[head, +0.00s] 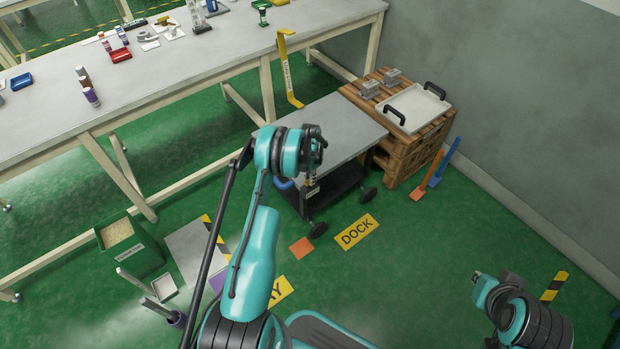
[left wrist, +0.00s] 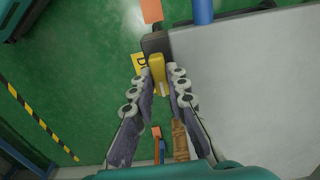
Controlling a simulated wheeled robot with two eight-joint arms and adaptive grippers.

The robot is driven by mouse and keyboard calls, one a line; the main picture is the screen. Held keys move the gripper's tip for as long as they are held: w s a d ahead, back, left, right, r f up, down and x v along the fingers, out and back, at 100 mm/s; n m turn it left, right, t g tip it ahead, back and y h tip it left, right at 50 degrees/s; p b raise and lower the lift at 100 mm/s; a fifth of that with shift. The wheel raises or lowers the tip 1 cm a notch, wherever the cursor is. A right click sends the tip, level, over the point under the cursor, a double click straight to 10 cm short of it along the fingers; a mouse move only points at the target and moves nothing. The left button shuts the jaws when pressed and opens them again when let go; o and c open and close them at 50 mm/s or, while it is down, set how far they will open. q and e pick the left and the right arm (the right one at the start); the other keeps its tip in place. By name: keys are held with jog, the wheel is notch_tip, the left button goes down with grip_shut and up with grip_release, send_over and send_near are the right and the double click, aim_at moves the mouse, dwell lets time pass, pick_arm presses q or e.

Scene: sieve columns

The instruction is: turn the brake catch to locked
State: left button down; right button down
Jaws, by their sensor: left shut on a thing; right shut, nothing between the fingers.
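The cart (head: 330,133) has a grey top and a dark lower frame on wheels. In the left wrist view, the yellow brake catch (left wrist: 157,72) stands at a dark block (left wrist: 156,43) by the cart's grey top (left wrist: 245,85). My left gripper (left wrist: 161,84) is shut on the catch, with its fingers on either side. In the head view my left gripper (head: 311,186) is at the cart's near end, and my wrist largely hides the catch there. Whether the catch is at locked is not readable. My right arm shows at the lower right, but its fingers do not.
A wooden pallet stack (head: 408,151) with a white tray (head: 418,108) stands behind the cart. A yellow DOCK sign (head: 357,232) and an orange patch (head: 302,247) lie on the floor. A long workbench (head: 180,75) runs along the left.

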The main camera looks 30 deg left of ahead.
dwell(0.4)
pick_arm(q)
jog(key=c, duration=1.5)
grip_release()
notch_tip(320, 180, up, 12)
